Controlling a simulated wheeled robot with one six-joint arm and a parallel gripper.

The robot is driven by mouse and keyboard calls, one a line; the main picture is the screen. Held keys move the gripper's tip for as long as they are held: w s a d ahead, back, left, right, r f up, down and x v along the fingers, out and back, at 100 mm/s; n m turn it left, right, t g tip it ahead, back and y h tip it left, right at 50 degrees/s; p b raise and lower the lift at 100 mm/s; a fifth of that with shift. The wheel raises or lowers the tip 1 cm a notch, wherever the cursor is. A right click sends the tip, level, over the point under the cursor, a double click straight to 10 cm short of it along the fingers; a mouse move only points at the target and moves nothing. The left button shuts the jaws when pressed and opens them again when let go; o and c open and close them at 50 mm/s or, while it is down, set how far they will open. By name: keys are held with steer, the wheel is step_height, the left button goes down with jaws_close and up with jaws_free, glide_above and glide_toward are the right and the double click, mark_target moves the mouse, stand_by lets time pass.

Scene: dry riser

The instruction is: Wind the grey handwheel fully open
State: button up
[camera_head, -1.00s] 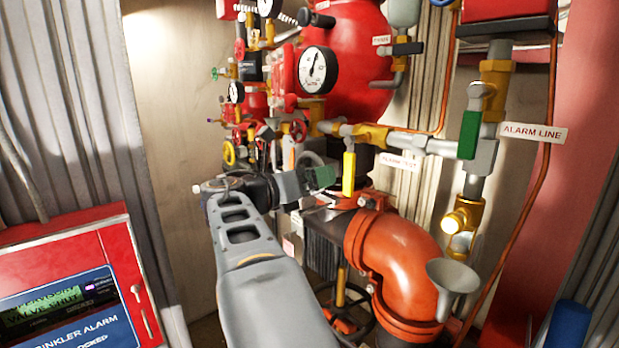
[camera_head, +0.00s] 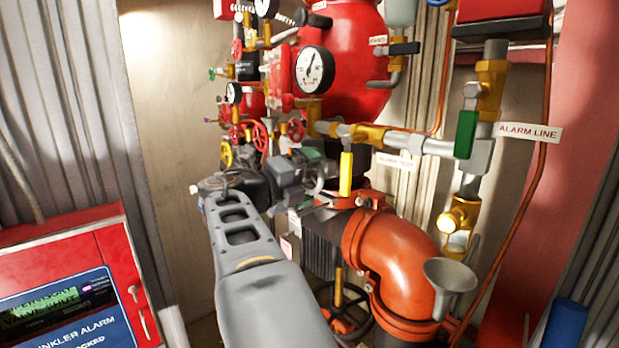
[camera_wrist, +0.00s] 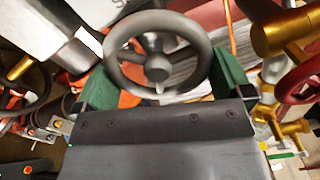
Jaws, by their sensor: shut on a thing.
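The grey handwheel (camera_wrist: 158,61) has a round rim, spokes and a central hub. In the wrist view it sits between the two green fingers of my gripper (camera_wrist: 167,72), one at each side of its rim. My gripper is shut on the handwheel. In the head view my gripper (camera_head: 312,166) is at the end of my arm, left of the yellow lever. There the handwheel (camera_head: 320,180) shows only as a grey curve, mostly hidden by the gripper.
A yellow lever (camera_head: 346,173) hangs just right of my gripper. A large orange pipe elbow (camera_head: 395,255) and a funnel (camera_head: 450,276) stand lower right. Red handwheels (camera_head: 260,135) and gauges (camera_head: 314,69) crowd behind. A red alarm panel (camera_head: 70,270) stands at left.

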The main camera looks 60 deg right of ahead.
steer(key=shift+n, duration=1)
steer(key=o, duration=0.5)
steer(key=shift+a+r, duration=0.1)
steer(key=v, duration=1.4)
